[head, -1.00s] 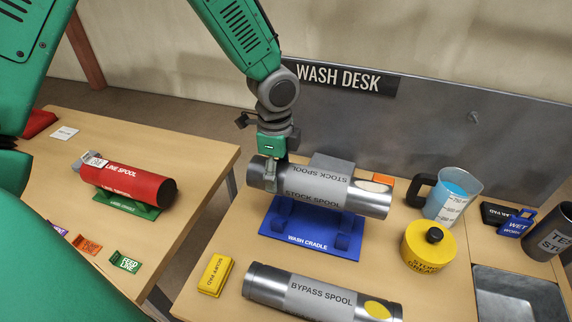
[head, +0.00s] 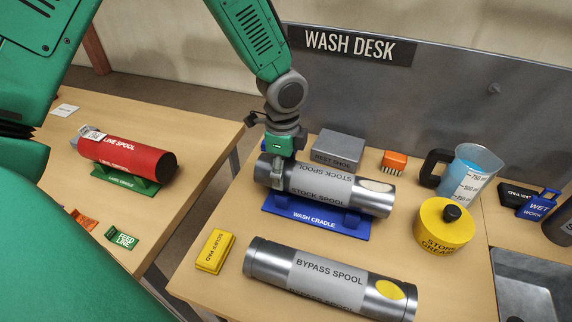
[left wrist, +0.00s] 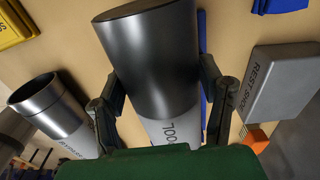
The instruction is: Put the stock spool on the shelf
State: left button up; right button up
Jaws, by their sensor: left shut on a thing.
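The stock spool (head: 320,186) is a grey metal cylinder with a pale label, lying level over the blue wash cradle (head: 312,224) on the desk. It covers most of the cradle; whether it rests fully on it I cannot tell. My left gripper (head: 279,170) comes down from above and is shut on the spool near its left end. In the left wrist view the spool's dark end (left wrist: 150,60) and part of its label show between the two fingers. My right gripper is not in view. No shelf can be made out.
The bypass spool (head: 330,279) lies in front, with a yellow scour pad (head: 214,251) to its left. A grey rest shoe (head: 337,149) and orange brush (head: 394,160) are behind. A yellow tin (head: 444,227) and jug (head: 470,172) stand right. A red line spool (head: 125,156) lies on the left table.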

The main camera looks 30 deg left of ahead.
pick_arm(q)
jog(key=shift+d+r, duration=0.1)
jog(key=shift+d, duration=0.2)
jog(key=shift+a+f, duration=0.2)
jog(key=shift+f, duration=0.25)
jog(key=o, duration=1)
jog(key=shift+d, duration=0.1)
jog(key=shift+c, duration=0.5)
jog(key=o, duration=0.4)
jog(key=shift+o, duration=0.2)
jog(key=o, duration=0.6)
jog(key=shift+c, duration=0.2)
jog(key=shift+s, duration=0.1)
